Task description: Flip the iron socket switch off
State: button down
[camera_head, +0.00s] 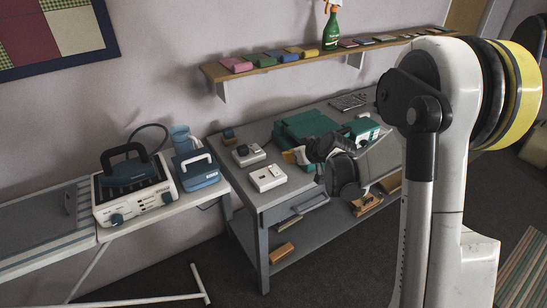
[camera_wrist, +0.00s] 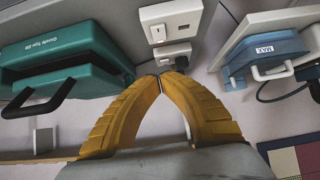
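Two white socket boxes sit on the grey bench. I cannot tell which is the iron's, or how the switches are set. My gripper (camera_head: 290,156) is to the right of both boxes in the head view. In the wrist view its yellow fingertips (camera_wrist: 160,77) meet, with nothing visible between them, apparently apart from the boxes.
A green case (camera_head: 305,124) lies on the bench behind my gripper; it fills the left of the wrist view (camera_wrist: 60,65). A shelf (camera_head: 262,68) runs along the wall above.

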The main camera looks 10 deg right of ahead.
jog(key=shift+s, duration=0.15)
jog(key=b, duration=0.4)
send_over(276, 169)
notch_tip(276, 169, down, 7)
jog(key=shift+s+r, duration=0.1)
jog(key=shift+r, duration=0.05)
notch_tip(276, 169, down, 2)
jog(key=shift+f+b, duration=0.25)
jog(key=shift+b, duration=0.35)
jog(key=shift+f, duration=0.45)
